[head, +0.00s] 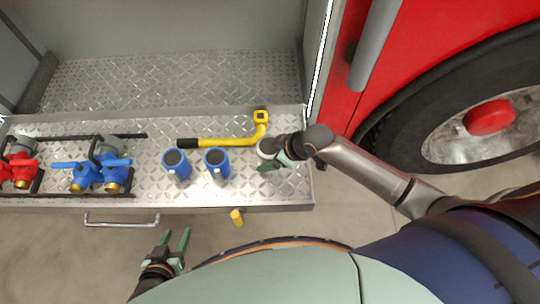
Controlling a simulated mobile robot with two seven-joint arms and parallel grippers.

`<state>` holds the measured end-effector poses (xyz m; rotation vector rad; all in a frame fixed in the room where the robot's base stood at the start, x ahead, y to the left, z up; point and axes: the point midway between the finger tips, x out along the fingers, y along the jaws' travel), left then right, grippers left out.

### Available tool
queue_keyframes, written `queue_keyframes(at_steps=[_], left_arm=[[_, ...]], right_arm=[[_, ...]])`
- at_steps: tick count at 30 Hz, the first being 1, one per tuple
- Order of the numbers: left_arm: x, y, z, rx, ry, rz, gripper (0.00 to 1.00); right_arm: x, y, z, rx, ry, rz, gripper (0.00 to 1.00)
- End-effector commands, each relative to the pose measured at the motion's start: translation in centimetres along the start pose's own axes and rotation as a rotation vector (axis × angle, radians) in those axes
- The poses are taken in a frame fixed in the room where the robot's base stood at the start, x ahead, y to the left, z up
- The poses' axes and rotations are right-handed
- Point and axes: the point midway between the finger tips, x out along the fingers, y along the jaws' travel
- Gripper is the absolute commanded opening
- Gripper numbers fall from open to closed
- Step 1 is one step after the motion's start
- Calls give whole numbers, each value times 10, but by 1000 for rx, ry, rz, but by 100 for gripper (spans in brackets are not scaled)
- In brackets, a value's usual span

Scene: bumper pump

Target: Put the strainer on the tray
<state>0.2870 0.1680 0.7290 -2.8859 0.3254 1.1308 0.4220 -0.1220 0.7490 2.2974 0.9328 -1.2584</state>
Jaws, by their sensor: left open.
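The tray (290,186) is a silver diamond-plate surface pulled out at the truck's side. A pale round piece (265,147), partly hidden by my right gripper, is at the tray's right end; it may be the strainer, but I cannot tell for sure. My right gripper (268,164) is right at this piece, over the tray; its fingers are mostly hidden, so its grip is unclear. My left gripper (176,243) is open and empty, in front of the tray over the floor.
Blue valves (98,176) and a red valve (18,172) sit at the left. A wheel (465,115) is at the right.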

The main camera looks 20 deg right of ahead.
Motion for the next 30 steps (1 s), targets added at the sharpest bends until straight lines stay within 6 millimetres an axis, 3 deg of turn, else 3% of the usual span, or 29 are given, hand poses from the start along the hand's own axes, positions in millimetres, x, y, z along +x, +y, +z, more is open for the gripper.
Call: queue_keyframes(at_steps=[13, 14, 16, 25, 30], left_arm=[[1, 0, 1, 0, 0, 0, 50], [1, 0, 1, 0, 0, 0, 50], [1, 0, 1, 0, 0, 0, 50], [0, 0, 0, 0, 0, 0, 50], [-3, 0, -3, 0, 0, 0, 50]], right_arm=[[6, 1, 2, -2, 6, 2, 0], [7, 0, 4, -1, 1, 1, 90], [6, 0, 4, -1, 1, 1, 98], [4, 0, 2, -1, 1, 1, 100], [-14, 1, 2, -1, 1, 2, 100]])
